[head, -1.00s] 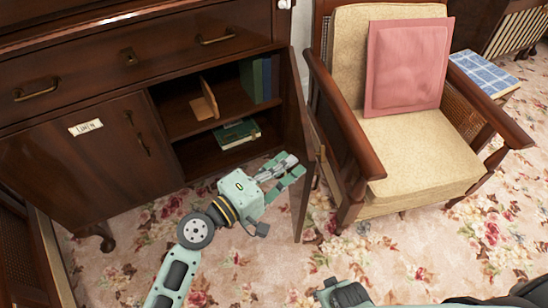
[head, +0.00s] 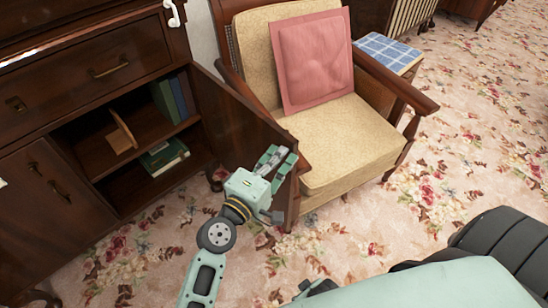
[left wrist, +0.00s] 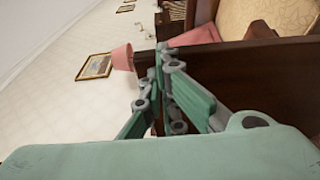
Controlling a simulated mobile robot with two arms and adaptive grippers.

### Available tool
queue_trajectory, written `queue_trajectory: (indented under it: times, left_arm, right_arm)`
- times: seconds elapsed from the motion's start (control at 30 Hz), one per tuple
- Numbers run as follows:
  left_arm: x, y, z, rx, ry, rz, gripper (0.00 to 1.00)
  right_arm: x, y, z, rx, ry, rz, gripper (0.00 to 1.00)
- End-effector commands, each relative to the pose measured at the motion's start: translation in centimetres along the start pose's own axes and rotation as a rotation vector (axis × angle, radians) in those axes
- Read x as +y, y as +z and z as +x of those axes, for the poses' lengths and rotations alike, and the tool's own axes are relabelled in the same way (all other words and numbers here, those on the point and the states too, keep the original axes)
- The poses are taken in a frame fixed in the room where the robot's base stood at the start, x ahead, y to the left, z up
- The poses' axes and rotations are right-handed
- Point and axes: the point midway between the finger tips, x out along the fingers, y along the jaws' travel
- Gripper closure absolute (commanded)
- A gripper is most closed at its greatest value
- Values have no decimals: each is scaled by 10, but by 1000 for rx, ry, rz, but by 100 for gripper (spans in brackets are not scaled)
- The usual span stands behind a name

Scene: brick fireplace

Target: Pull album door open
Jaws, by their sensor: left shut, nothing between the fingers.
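The album door (head: 236,112) is the dark wooden right-hand door of the cabinet (head: 60,110). It stands swung wide open, its free end beside the armchair. My left gripper (head: 280,158) is shut and empty, at the inner face of the door near its free edge. I cannot tell whether it touches the wood. In the left wrist view, the closed green fingers (left wrist: 165,75) lie in front of the dark door panel (left wrist: 255,65). The door's handle is hidden.
The armchair (head: 335,135) with a pink cushion (head: 313,60) stands right behind the door. Green books (head: 163,158) and a wooden bookend (head: 122,132) sit on the open cabinet's shelves. Floral carpet (head: 130,255) is clear in front.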

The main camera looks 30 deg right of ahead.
Motion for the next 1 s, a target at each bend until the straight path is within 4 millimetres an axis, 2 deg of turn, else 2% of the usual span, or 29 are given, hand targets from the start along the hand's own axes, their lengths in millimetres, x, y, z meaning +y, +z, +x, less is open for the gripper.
queue_trajectory:
  times: [0.3, 0.43, 0.57, 0.8, 1.0]
  left_arm:
    - [0, 0, -1, 0, 0, 0, 100]
    - [-1, 0, -10, 1, -1, -1, 100]
    - [-1, 0, -32, 1, -2, 1, 100]
    - [-2, -1, -84, 1, -3, 2, 100]
    - [-1, 0, -112, 0, -1, 1, 100]
  right_arm:
    - [0, -4, -1, 7, 0, 0, 72]
    - [0, -4, -1, 7, -1, 0, 72]
    - [0, -3, -1, 5, 0, 0, 72]
    - [0, -2, -1, 4, 0, 0, 72]
    - [0, -2, -1, 3, 0, 0, 72]
